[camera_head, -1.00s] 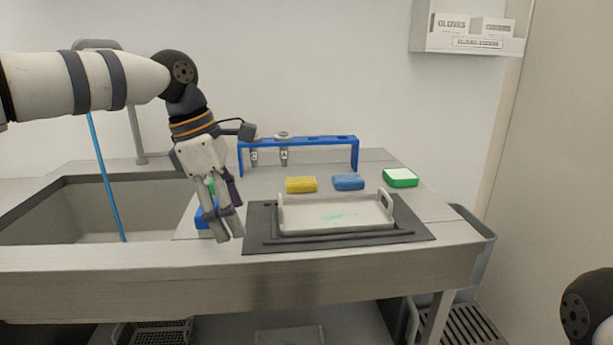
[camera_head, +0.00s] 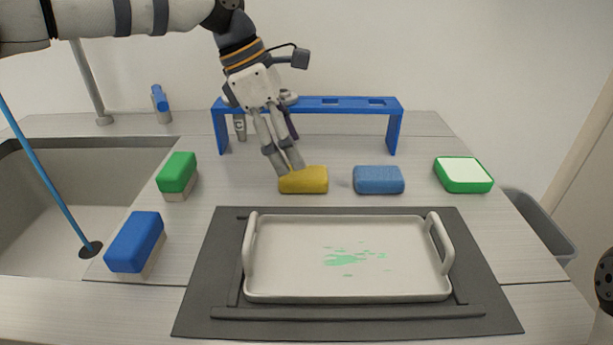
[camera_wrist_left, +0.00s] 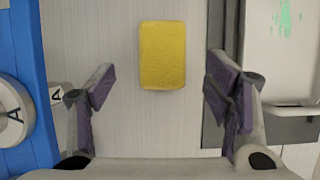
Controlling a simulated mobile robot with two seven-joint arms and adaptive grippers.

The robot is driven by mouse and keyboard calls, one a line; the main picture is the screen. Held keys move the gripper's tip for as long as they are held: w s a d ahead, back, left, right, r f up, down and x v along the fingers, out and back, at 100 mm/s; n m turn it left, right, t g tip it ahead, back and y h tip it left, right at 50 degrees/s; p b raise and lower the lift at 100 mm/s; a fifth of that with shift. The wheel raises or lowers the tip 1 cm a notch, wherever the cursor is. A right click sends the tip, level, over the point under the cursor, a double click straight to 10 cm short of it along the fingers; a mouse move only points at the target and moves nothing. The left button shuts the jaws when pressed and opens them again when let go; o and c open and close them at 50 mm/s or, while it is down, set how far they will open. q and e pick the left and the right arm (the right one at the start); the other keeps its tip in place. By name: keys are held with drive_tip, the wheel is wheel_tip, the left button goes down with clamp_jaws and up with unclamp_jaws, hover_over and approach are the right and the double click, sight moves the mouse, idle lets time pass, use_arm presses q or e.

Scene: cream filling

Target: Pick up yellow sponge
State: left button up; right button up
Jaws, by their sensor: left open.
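The yellow sponge (camera_head: 304,181) lies flat on the counter, behind the white tray and left of the blue sponge. My left gripper (camera_head: 288,168) is open and empty, just above and behind the yellow sponge in the head view, its fingertips overlapping the sponge's upper left edge. In the left wrist view the yellow sponge (camera_wrist_left: 162,55) lies ahead of the fingers, centred between the open purple-padded jaws (camera_wrist_left: 164,85), with nothing between them. My right gripper is not in view; only a dark part of my right arm shows at the right edge.
A blue rack (camera_head: 310,103) stands behind the sponge. The white tray (camera_head: 300,273) with green stains is in front. Green (camera_head: 177,171) and blue (camera_head: 135,241) brushes stand near the sink (camera_head: 40,240).

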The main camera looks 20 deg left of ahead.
sight(302, 172)
use_arm(q)
drive_tip(key=x, duration=0.1)
drive_tip(key=b+x, duration=0.1)
drive_tip(key=x, duration=0.3)
drive_tip(key=shift+s+a+f, duration=0.1)
drive_tip(key=shift+s+f, duration=0.05)
drive_tip(key=shift+s, duration=0.1)
drive_tip(key=shift+f, duration=0.15)
drive_tip(key=shift+w, duration=0.1)
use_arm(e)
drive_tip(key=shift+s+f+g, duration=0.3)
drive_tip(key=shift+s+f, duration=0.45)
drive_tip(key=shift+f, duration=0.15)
use_arm(q)
drive_tip(key=c, duration=1.1)
drive_tip(key=shift+r, duration=0.25)
